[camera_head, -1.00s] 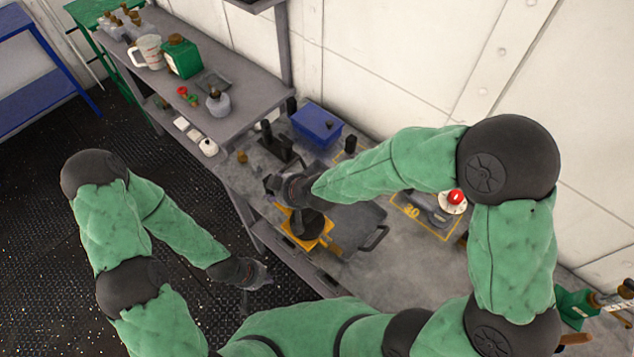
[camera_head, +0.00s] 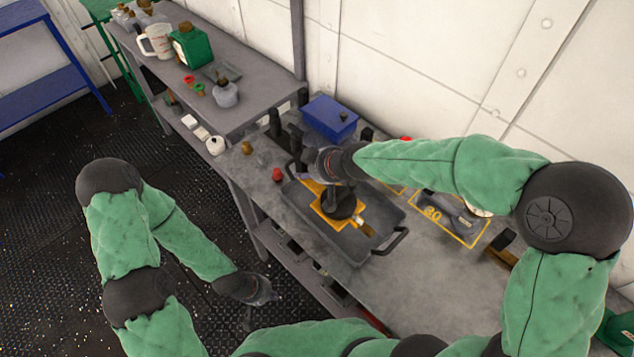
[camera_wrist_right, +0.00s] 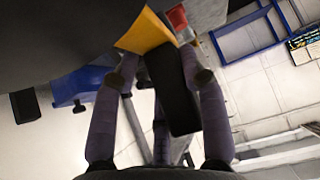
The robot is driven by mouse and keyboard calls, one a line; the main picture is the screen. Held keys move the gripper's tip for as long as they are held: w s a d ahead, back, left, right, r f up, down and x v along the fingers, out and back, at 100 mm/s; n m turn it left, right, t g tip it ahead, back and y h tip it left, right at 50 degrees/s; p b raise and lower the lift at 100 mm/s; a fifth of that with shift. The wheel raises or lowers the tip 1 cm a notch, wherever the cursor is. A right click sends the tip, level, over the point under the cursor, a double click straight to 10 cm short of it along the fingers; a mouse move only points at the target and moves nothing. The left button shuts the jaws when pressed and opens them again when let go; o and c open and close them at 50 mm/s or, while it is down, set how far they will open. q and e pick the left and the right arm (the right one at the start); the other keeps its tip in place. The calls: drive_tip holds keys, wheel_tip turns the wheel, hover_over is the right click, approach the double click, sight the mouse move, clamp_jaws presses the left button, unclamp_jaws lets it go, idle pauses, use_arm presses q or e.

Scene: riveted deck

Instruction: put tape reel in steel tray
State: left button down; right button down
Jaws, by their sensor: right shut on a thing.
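The tape reel (camera_head: 325,216), with a yellow frame and a dark round part, is in my right gripper (camera_head: 318,165). In the right wrist view, the fingers (camera_wrist_right: 165,72) close around its black part, below the yellow piece (camera_wrist_right: 146,34). The steel tray (camera_head: 350,247) is dark grey and shallow, with a handle at its right end, and lies on the bench. The reel is over the middle of the tray; I cannot tell whether it touches the floor of it. My left gripper (camera_head: 262,302) hangs low over the floor, away from the bench, its fingers apart and empty.
A blue box (camera_head: 328,118) stands behind the tray by the wall. A yellow-outlined area (camera_head: 450,222) with a grey object lies right of the tray. Small brown and red pieces (camera_head: 277,174) sit left of it. A shelf (camera_head: 180,85) holds a jug and a green container.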

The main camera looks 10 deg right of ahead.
drive_tip(key=f+b, duration=0.1)
drive_tip(key=w+d+f+b, duration=0.2)
drive_tip(key=shift+w+d+f, duration=0.15)
drive_tip(key=shift+w+f, duration=0.1)
drive_tip(key=shift+f, duration=0.15)
drive_tip(key=shift+w+d+f+b, duration=0.1)
drive_tip(key=shift+f+b, duration=0.55)
drive_tip(key=shift+f, duration=0.25)
drive_tip(key=shift+w+d+f+b, duration=0.1)
drive_tip(key=shift+f+b, duration=0.55)
drive_tip(key=shift+f, duration=0.2)
drive_tip(key=shift+f, duration=0.1)
drive_tip(key=c, duration=1)
unclamp_jaws()
drive_tip(key=shift+s+f, duration=0.1)
drive_tip(key=shift+o, duration=0.2)
drive_tip(key=shift+s+d+r, duration=0.1)
drive_tip(key=shift+r, duration=0.25)
drive_tip(key=p+v, duration=0.3)
drive_tip(key=v, duration=0.8)
drive_tip(key=shift+s+d+r, duration=0.1)
drive_tip(key=shift+s+r, duration=0.05)
